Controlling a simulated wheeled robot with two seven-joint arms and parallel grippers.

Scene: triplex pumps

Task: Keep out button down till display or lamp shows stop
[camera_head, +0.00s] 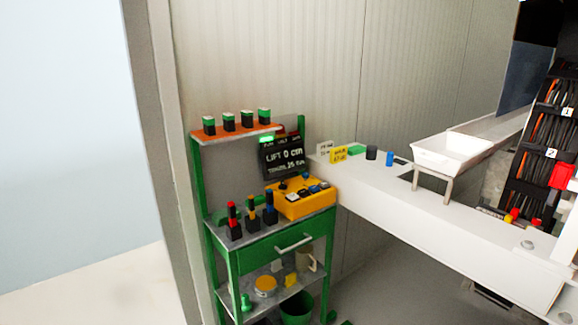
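A yellow control box (303,207) sits on the top of a green cart, with several buttons on its upper face, some blue and some dark. I cannot tell which one is the out button. Behind it stands a dark display (282,158) that reads "LIFT 0 cm", with a smaller line below that seems to begin with "TRAVEL". A small green lamp (266,139) glows above the display's left part. Neither of my grippers is in view, and nothing is seen touching the box.
The green cart (260,245) has a drawer and carries several red-, yellow- and blue-topped tools. An orange shelf (235,134) above holds several green-and-black blocks. A long white bench (420,205) runs to the right with a white tray (452,152). A wall stands close behind.

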